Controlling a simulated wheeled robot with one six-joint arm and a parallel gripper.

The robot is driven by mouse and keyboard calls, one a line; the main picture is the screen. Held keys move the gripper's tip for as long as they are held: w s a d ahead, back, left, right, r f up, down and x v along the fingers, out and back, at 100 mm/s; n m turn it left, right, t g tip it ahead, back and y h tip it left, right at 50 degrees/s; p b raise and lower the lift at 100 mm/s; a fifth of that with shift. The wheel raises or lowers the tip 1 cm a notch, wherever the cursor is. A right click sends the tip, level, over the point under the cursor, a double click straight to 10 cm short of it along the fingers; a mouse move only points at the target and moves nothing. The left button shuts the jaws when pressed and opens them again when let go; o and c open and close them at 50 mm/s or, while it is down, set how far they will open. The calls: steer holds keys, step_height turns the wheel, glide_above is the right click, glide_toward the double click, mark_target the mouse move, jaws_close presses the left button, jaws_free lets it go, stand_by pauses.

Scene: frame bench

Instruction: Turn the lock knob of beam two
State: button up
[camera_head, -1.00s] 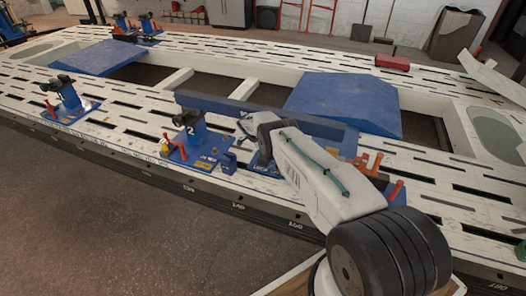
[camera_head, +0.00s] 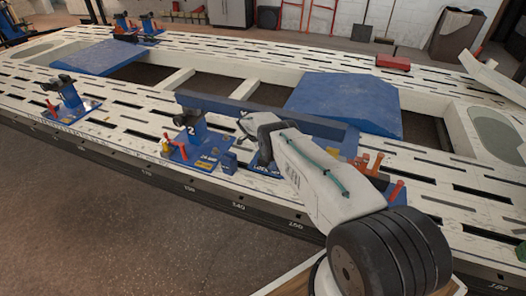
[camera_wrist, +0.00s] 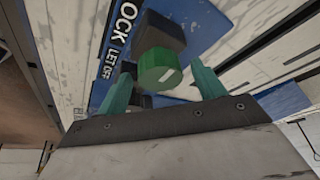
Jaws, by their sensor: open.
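A green lock knob (camera_wrist: 158,70) with a pale mark on its face shows in the wrist view, in front of a dark block (camera_wrist: 160,35). A blue plate lettered "LOCK" and "LET OFF" (camera_wrist: 112,52) lies beside it. My gripper (camera_wrist: 163,68) is open, with one teal finger on either side of the knob. Gaps show between knob and fingers in the picture; I cannot tell the depth. The knob is hidden there by my wrist.
The white slotted bench (camera_head: 120,110) fills the head view. Blue plates (camera_head: 345,102) and other blue clamp posts (camera_head: 68,95) stand on it. Red and orange handles (camera_head: 367,162) stand close behind my forearm. A red box (camera_head: 393,63) lies at the far side.

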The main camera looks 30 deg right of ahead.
steer(key=v, duration=0.7)
steer(key=shift+a+r, duration=0.2)
steer(key=shift+r, duration=0.05)
stand_by(0.3)
